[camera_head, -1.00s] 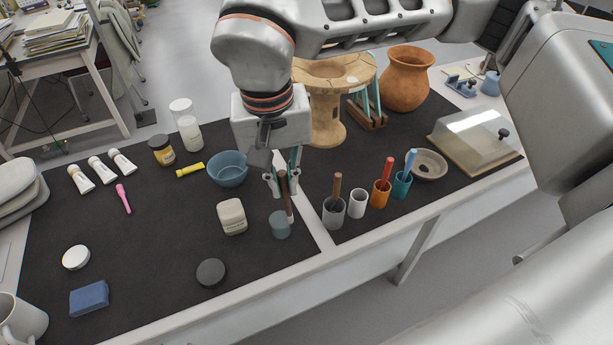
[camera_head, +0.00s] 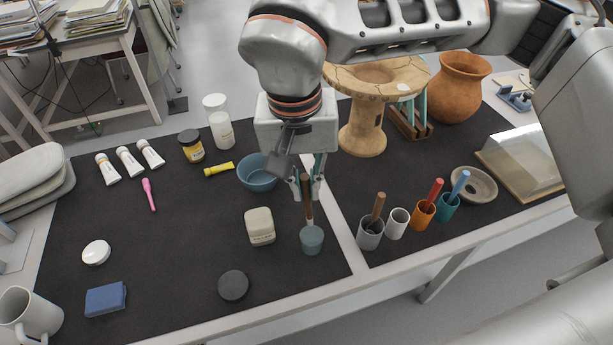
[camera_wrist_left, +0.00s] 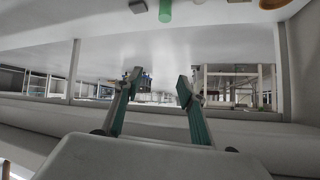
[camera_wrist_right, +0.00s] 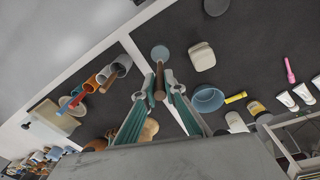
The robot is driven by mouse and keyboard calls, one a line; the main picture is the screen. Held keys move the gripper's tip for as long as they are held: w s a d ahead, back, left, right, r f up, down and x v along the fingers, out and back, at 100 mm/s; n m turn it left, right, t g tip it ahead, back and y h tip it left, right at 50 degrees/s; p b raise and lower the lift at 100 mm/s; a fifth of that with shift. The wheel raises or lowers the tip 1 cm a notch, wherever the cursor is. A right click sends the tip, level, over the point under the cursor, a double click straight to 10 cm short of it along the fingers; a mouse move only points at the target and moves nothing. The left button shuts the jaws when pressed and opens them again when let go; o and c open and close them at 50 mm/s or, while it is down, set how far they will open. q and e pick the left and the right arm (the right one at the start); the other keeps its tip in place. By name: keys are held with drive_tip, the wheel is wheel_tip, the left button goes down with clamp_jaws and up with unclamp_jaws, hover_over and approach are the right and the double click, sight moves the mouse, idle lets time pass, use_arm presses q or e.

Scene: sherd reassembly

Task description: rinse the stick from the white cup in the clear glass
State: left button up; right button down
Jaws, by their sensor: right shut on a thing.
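My right gripper (camera_head: 306,190) is shut on a brown stick (camera_head: 309,212) and holds it nearly upright. The stick's lower end is at the clear glass (camera_head: 312,241), which looks bluish, and appears to be inside its mouth. The right wrist view also shows the stick (camera_wrist_right: 159,88) reaching from the fingers to the glass (camera_wrist_right: 160,53). The white cup (camera_head: 397,224) stands to the right and looks empty. My left gripper (camera_wrist_left: 157,85) is open and empty in the left wrist view, away from these things.
Right of the glass stand a grey cup (camera_head: 370,236) with another brown stick, an orange cup (camera_head: 422,213) and a teal cup (camera_head: 446,208). A beige block-like container (camera_head: 260,227) and a blue bowl (camera_head: 257,173) are close on the left.

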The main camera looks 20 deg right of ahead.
sight(306, 202)
drive_tip(key=shift+s+a+f+b, duration=0.15)
drive_tip(key=shift+f+b, duration=0.15)
drive_tip(key=shift+f, duration=0.45)
drive_tip(key=shift+f+b, duration=0.6)
drive_tip(key=shift+f, duration=0.6)
drive_tip(key=shift+w+d+f+b, duration=0.15)
drive_tip(key=shift+f+b, duration=0.1)
drive_tip(key=shift+f, duration=0.2)
drive_tip(key=shift+w+d+f+b, duration=0.1)
drive_tip(key=shift+f+b, duration=0.1)
drive_tip(key=shift+f, duration=0.25)
drive_tip(key=shift+f+b, duration=0.4)
drive_tip(key=shift+f, duration=0.45)
drive_tip(key=shift+d+f+b, duration=0.15)
drive_tip(key=shift+f+b, duration=0.2)
drive_tip(key=shift+f, duration=0.45)
drive_tip(key=shift+d, duration=0.1)
